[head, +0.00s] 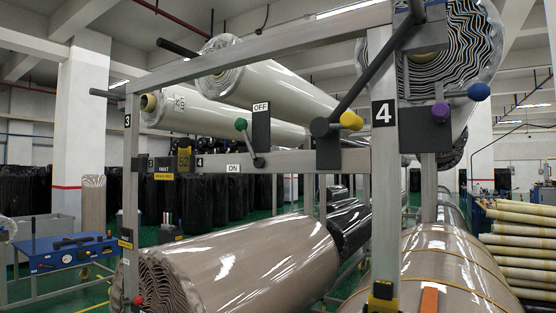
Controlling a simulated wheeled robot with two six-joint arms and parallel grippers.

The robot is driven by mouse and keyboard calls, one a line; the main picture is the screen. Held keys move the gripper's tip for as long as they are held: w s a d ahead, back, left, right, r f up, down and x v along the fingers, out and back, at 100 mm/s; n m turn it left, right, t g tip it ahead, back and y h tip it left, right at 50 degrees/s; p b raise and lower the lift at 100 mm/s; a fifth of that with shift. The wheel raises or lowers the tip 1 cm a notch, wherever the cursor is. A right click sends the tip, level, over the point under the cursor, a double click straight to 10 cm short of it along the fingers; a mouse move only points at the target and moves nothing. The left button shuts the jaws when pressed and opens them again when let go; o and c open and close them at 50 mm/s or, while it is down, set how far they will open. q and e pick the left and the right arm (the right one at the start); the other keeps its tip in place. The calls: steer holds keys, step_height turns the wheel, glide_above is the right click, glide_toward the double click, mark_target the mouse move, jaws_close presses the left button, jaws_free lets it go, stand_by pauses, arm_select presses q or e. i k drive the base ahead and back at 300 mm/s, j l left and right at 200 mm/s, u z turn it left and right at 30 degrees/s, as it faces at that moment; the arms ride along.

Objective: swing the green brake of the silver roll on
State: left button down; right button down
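Behind are two pale, silvery wrapped rolls, an upper one (275,85) and a lower one (190,112); I cannot tell which one the brake belongs to. Neither of my grippers shows.
A grey post marked 4 (382,160) stands right of the brake. Other levers carry yellow (351,120), purple (440,112) and blue (479,92) knobs. A brown roll (235,265) lies below the crossbar. A blue cart (65,256) stands at left.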

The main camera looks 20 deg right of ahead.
mark_target(241, 124)
steer(key=i+j+z, duration=0.2)
steer(key=j+z, duration=0.2)
steer(key=i+j+z, duration=0.2)
steer(key=j+z, duration=0.25)
steer(key=l, duration=0.1)
